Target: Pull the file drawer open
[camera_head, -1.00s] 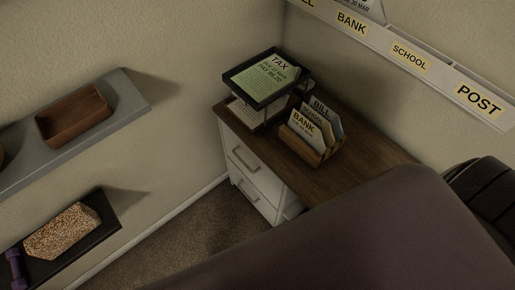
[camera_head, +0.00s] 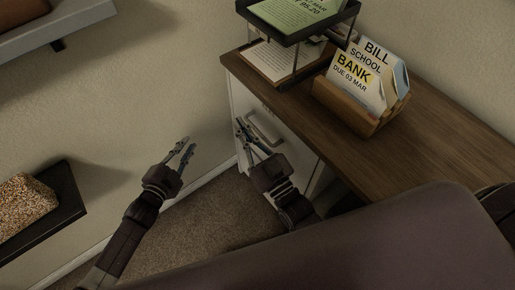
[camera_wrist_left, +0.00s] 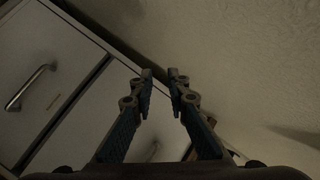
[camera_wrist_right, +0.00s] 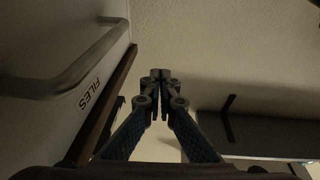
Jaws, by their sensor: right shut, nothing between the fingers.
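The white drawer cabinet (camera_head: 244,98) stands under the brown desk top, and its drawer fronts look closed. The upper drawer has a metal bar handle (camera_head: 264,130). In the right wrist view a drawer front labelled FILES (camera_wrist_right: 89,94) fills the left side, with its bar handle (camera_wrist_right: 70,72) beside the label. My right gripper (camera_head: 239,124) is shut and empty, in front of the drawer front beside the handle, not around it. My left gripper (camera_head: 188,145) is open and empty, to the left of the cabinet. The left wrist view shows a drawer handle (camera_wrist_left: 30,88) left of its fingers.
On the desk top (camera_head: 440,135) stand a two-level paper tray (camera_head: 290,38) and a wooden letter holder (camera_head: 343,107). Wall shelves (camera_head: 62,218) are at the left. Carpet (camera_head: 225,225) lies open before the cabinet. A dark chair-like shape (camera_head: 400,235) covers the lower right.

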